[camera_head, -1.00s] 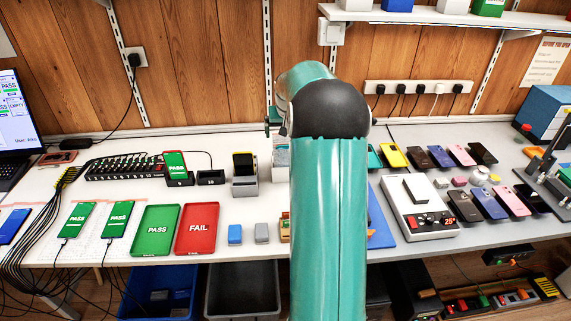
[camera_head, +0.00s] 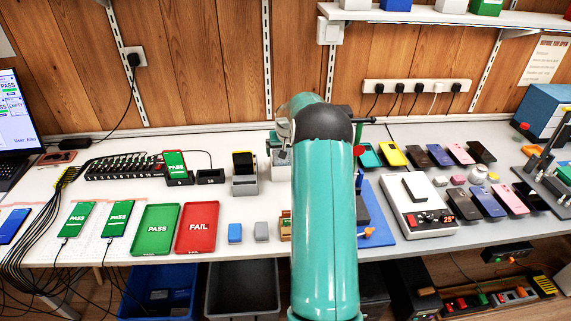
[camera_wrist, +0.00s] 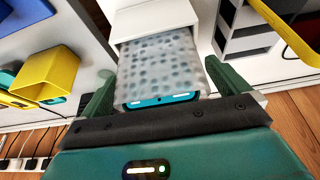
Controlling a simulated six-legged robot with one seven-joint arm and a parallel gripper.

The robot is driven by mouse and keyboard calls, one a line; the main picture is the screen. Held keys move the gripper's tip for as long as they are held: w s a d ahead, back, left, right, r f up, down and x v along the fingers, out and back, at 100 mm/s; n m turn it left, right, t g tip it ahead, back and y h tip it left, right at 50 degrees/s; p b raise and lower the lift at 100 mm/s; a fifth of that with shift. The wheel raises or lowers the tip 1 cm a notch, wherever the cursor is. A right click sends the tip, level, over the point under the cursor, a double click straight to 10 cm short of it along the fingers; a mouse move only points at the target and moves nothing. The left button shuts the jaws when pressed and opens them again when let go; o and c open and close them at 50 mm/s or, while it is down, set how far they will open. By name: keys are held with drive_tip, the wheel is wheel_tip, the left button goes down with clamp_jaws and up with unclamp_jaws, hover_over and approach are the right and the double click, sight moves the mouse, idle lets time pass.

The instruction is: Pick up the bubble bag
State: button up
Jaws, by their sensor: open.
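The bubble bag (camera_wrist: 160,65) is a translucent grey sleeve with rows of round bubbles, and it shows in the wrist view. A teal phone-like edge (camera_wrist: 163,101) shows at its near end. My gripper (camera_wrist: 163,84) is open, with one dark green finger on each side of the bag. I cannot tell whether either finger touches the bag. The far end of the bag lies at a white box or holder (camera_wrist: 150,20). In the head view my teal arm hides the bag and most of my gripper.
In the head view, the green PASS tray (camera_head: 155,230) and red FAIL tray (camera_head: 197,228) lie left of my arm; a white scale (camera_head: 420,205) is right.

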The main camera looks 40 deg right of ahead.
drive_tip(key=shift+f, duration=0.15)
drive_tip(key=shift+c, duration=0.2)
drive_tip(key=c, duration=1)
